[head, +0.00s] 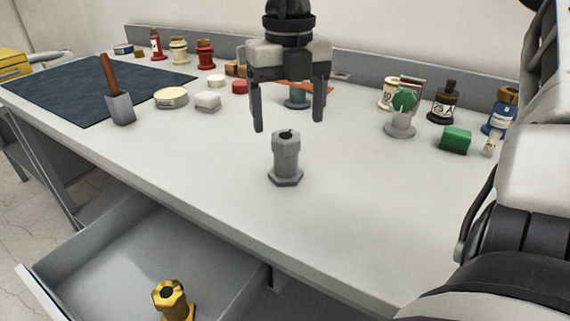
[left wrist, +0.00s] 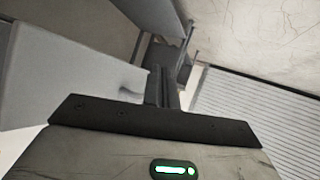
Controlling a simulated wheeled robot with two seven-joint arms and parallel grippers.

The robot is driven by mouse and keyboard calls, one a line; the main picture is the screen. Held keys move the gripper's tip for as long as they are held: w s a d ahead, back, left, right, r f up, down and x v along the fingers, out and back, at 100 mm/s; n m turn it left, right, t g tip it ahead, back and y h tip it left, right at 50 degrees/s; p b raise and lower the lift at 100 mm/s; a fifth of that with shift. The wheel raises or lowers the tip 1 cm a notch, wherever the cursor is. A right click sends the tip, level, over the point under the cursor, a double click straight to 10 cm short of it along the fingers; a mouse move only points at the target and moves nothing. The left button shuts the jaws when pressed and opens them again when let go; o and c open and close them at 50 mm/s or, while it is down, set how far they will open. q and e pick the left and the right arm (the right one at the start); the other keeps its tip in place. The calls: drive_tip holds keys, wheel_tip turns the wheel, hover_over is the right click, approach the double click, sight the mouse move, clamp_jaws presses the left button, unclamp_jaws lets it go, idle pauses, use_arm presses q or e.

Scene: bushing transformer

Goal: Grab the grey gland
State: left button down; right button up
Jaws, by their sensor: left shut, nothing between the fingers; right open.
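The grey gland (head: 286,160) stands upright on the white workbench (head: 360,190), with a hexagonal foot and a dark hole in its top. My right gripper (head: 288,128) hangs above it in the head view, fingers pointing down. It is open and empty, and its fingers are apart on either side above the gland's top. My left gripper (left wrist: 168,88) shows in the left wrist view; its fingers are together with nothing between them. It is away from the gland, which does not show in that view.
An open drawer (head: 120,245) below the bench front holds a yellow-gold gland (head: 172,300). Bottles and a green block (head: 455,139) stand at the right. A dark mat (head: 90,90), a brush (head: 119,105) and small tins are at the left. The bench around the grey gland is clear.

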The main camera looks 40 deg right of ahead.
sight(286, 161)
wheel_tip(286, 161, down, 10)
drive_tip(key=shift+w+a+r, duration=0.1)
drive_tip(key=shift+a, duration=0.05)
drive_tip(key=c, duration=1.1)
